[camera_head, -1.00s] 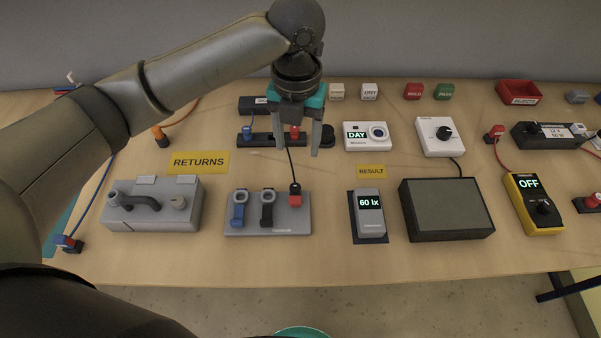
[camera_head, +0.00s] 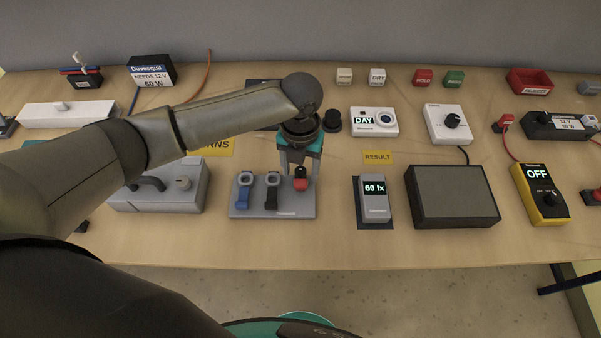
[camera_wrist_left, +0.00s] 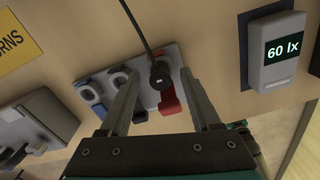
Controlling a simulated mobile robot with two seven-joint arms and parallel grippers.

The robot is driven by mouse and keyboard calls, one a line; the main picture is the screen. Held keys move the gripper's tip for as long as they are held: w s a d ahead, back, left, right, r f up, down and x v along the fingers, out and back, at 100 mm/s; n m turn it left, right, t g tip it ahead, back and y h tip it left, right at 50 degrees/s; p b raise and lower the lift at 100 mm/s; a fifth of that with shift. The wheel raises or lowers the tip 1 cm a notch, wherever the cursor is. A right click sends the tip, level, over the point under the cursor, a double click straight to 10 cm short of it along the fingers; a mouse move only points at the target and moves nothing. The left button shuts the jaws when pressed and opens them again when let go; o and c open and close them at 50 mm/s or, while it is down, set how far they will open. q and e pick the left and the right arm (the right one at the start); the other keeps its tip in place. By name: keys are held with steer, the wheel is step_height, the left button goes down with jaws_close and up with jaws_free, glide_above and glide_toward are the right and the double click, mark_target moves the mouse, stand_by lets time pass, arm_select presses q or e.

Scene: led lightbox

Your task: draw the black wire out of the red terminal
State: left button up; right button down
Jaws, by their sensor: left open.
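The red terminal (camera_head: 300,185) stands at the right end of a grey terminal block (camera_head: 245,212), beside a blue and a black lever. In the left wrist view the red terminal (camera_wrist_left: 169,102) has the black plug (camera_wrist_left: 159,72) at its top, and the black wire (camera_wrist_left: 138,24) runs up from it. My left gripper (camera_head: 299,174) is open and points down over the red terminal. Its fingers stand on either side of the black plug, apart from it as far as I can tell. In the head view the gripper hides most of the wire. My right gripper is out of view.
A grey fixture (camera_head: 170,198) stands left of the block. A light meter (camera_head: 376,206) reading 60 lx and a dark panel box (camera_head: 452,196) stand to the right. A white DAY box (camera_head: 375,121) is behind. The table front is clear.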

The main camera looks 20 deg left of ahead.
arm_select(q)
steer(key=shift+f, duration=0.35)
steer(key=shift+c, duration=0.2)
jaws_close()
